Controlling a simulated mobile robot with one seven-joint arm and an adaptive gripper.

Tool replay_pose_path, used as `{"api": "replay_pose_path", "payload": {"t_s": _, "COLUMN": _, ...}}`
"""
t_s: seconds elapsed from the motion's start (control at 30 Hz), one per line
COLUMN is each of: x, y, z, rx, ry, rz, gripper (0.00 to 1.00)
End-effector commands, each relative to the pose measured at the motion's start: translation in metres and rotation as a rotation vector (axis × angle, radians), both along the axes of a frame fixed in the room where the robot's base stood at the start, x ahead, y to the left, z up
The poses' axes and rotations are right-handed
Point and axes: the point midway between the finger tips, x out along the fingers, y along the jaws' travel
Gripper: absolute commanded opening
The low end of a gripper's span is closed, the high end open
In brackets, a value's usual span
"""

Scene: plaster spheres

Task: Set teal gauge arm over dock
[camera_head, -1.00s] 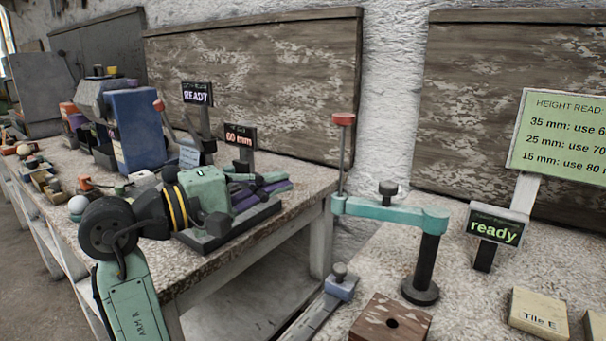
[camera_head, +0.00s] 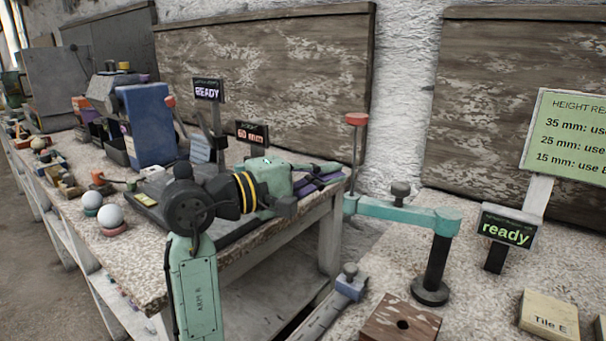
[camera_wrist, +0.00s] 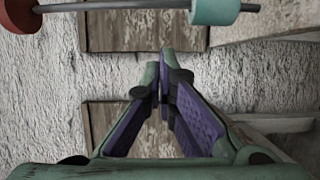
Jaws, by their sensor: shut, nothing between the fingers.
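The teal gauge arm (camera_head: 405,212) reaches level from the top of a black post (camera_head: 436,265) on the right-hand bench. It has a black knob (camera_head: 400,190) on top and an upright rod with a red cap (camera_head: 356,119) at its left end. My gripper (camera_head: 338,172) is just left of that end, apart from it, its purple-lined fingers shut and empty. In the wrist view the fingertips (camera_wrist: 163,72) meet, and the teal end (camera_wrist: 214,10), the rod and the red cap (camera_wrist: 20,15) cross the top. I cannot tell which thing is the dock.
A brown block with a hole (camera_head: 388,322), a blue-grey clamp (camera_head: 350,284), a "ready" display (camera_head: 507,228) and Tile E (camera_head: 550,315) stand around the post. Plaster spheres (camera_head: 110,215) sit on the left bench. A gap separates the benches. Wooden boards (camera_head: 265,80) hang behind.

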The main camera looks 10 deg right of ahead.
Motion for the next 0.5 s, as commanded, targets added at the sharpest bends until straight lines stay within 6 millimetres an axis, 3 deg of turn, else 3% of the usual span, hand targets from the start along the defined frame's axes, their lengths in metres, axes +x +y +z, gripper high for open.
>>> {"api": "replay_pose_path", "payload": {"t_s": 0.1, "x": 0.01, "y": -0.023, "z": 0.001, "rx": 0.0, "ry": 0.002, "rz": -0.002, "gripper": 0.0}}
{"api": "replay_pose_path", "payload": {"t_s": 0.3, "x": -0.02, "y": -0.011, "z": 0.001, "rx": 0.0, "ry": 0.0, "rz": 0.003, "gripper": 0.0}}
{"api": "replay_pose_path", "payload": {"t_s": 0.5, "x": -0.03, "y": -0.008, "z": 0.0, "rx": 0.0, "ry": 0.001, "rz": 0.002, "gripper": 0.0}}
